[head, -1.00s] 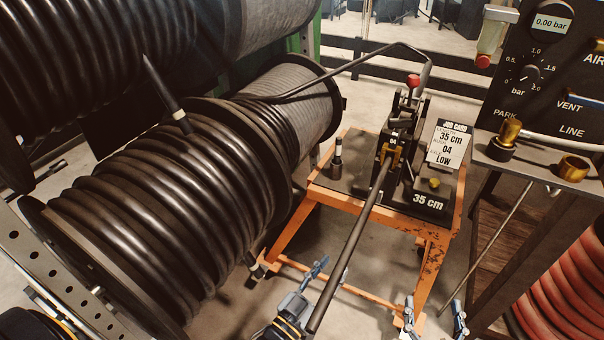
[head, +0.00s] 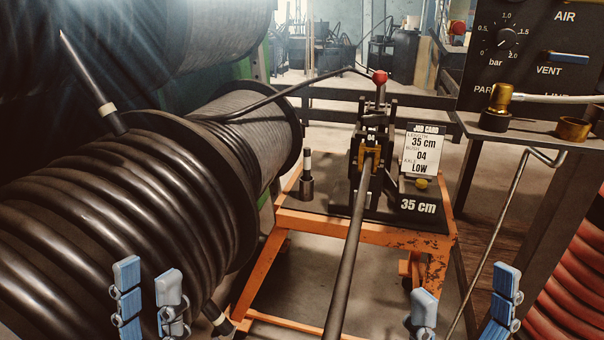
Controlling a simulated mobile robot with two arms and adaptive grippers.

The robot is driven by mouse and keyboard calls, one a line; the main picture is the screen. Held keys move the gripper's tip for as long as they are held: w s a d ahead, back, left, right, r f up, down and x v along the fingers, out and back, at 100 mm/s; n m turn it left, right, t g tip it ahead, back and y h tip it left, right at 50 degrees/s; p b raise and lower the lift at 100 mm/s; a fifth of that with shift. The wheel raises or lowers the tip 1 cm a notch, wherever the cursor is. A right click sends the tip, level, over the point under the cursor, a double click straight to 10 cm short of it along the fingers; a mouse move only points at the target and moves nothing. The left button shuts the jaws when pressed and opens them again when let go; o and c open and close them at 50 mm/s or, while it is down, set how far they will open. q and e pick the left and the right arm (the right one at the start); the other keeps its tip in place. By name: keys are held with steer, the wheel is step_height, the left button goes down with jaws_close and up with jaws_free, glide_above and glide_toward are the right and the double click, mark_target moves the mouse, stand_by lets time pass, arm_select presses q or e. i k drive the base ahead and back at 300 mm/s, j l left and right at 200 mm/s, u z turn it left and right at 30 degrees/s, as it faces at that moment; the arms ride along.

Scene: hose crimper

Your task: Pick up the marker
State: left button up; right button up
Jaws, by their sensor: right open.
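What looks like the marker (head: 307,163), a dark upright stick with a pale band, stands in a small black holder (head: 306,188) at the left of the orange-framed bench (head: 345,226). My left gripper (head: 148,290) is low at the left, in front of the big hose reel. Its blue-padded fingers are apart with nothing between them. My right gripper (head: 464,298) is low at the right, in front of the bench, with its fingers wide apart and empty. Neither gripper touches the marker.
A crimper (head: 374,150) with a red knob holds a long dark hose (head: 347,258) that runs toward me between my grippers. A job card (head: 423,150) stands to its right. A large hose reel (head: 140,195) fills the left; a control panel (head: 530,55) is at right.

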mark_target(307, 150)
steer(key=k+l+z, duration=0.15)
steer(key=l+z, duration=0.15)
steer(key=k+l+z, duration=0.1)
steer(key=l+z, duration=0.15)
steer(key=l, duration=0.2)
steer(key=i+j+z, duration=0.15)
steer(key=z, duration=0.25)
